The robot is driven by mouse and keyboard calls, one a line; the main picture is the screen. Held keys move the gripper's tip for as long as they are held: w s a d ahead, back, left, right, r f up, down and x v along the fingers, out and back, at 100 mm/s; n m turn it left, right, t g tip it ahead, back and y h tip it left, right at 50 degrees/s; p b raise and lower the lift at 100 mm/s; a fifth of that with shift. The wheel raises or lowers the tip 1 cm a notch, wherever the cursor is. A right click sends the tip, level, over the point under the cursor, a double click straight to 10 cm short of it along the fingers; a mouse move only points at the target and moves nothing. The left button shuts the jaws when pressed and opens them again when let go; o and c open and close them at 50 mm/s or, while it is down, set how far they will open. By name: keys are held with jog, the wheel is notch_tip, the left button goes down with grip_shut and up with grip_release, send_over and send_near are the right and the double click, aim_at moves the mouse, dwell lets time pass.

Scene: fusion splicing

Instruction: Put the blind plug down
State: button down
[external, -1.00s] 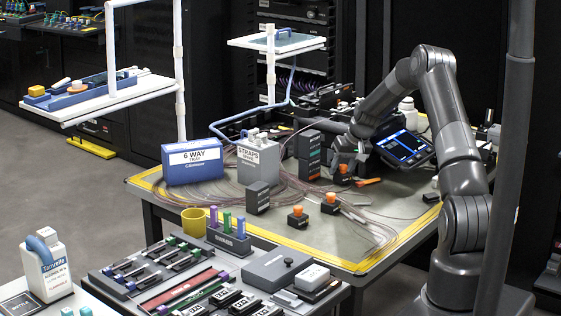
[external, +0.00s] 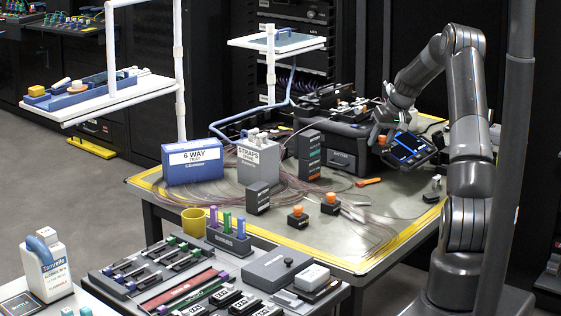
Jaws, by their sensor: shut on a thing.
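My gripper (external: 381,125) is at the back right of the work table, raised in front of the dark machine and just left of the tilted blue-screen display. Two similar black blocks with orange tops stand upright on the table: a left one (external: 298,217) and a right one (external: 330,204), both apart from my gripper.
The blue-screen display (external: 406,148) stands close beside my gripper. The dark machine (external: 346,152) is left of it. An orange-handled tool (external: 368,182) lies in front. Stacked dark boxes (external: 310,155), a grey case (external: 258,165) and loose fibre loops fill the left. The front right tabletop is mostly clear.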

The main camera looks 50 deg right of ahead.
jog(key=shift+s+d, duration=0.1)
jog(key=a+f+n+y, duration=0.25)
jog(key=a+n, duration=0.35)
jog(key=a, duration=3.4)
jog(key=w+a+f, duration=0.3)
jog(key=a+f, duration=0.3)
jog(key=a, duration=0.2)
notch_tip(320, 180, up, 13)
jog(key=w+a+n+g+y, duration=0.1)
jog(key=a+n+g+y, duration=0.3)
jog(key=a+n, duration=1.2)
jog(key=shift+m+g+h, duration=0.5)
jog(key=shift+h, duration=0.25)
jog(key=f, duration=0.7)
jog(key=a+f, duration=0.1)
jog(key=f, duration=0.2)
jog(key=shift+a+f, duration=0.1)
jog(key=shift+f, duration=2.35)
